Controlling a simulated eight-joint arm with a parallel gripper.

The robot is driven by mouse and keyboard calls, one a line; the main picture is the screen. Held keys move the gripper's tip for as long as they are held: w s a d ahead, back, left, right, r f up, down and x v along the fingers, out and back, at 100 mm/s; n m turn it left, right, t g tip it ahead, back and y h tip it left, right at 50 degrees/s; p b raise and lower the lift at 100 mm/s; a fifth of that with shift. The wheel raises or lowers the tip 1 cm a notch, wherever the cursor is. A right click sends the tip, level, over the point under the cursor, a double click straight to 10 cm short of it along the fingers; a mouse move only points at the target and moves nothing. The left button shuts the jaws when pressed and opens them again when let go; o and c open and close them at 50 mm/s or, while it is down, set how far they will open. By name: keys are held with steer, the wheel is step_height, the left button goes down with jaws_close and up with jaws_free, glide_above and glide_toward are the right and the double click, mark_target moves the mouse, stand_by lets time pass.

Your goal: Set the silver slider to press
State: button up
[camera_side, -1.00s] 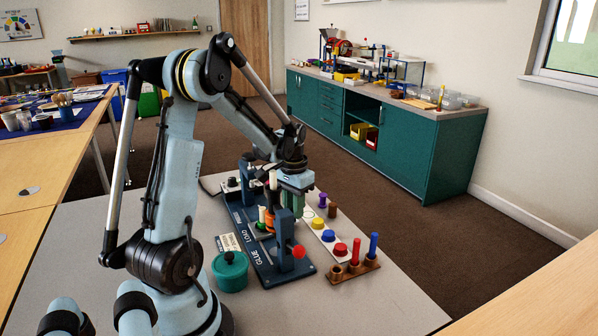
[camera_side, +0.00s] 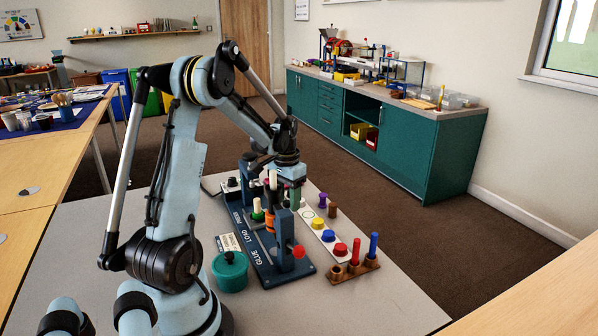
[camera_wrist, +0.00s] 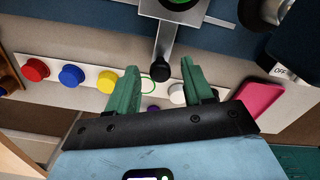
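The silver slider (camera_wrist: 168,42) shows in the wrist view as a flat metal plate with a narrow arm that ends in a black knob. A green round piece lies on its plate. In the side view, a green piece with a white peg (camera_side: 257,205) stands by the PRESS and LOAD labels of the dark blue base (camera_side: 262,262). My gripper (camera_wrist: 161,84) is open. Its two green fingers stand apart, one on each side of the knob, with gaps visible. In the side view, my gripper (camera_side: 292,192) is low beside the base, partly hidden behind its uprights.
A white strip (camera_side: 313,222) with coloured buttons lies right of the base. A brown peg block (camera_side: 352,270) and a teal lidded pot (camera_side: 230,272) stand nearby. In the wrist view, a switch marked OFF (camera_wrist: 280,72) is at the right. The table's front right is clear.

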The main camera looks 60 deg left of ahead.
step_height(320, 180, up, 12)
stand_by(0.8)
step_height(320, 180, down, 12)
steer(key=m, duration=1.3)
steer(key=shift+m, duration=0.3)
steer(key=shift+c, duration=0.2)
jaws_close()
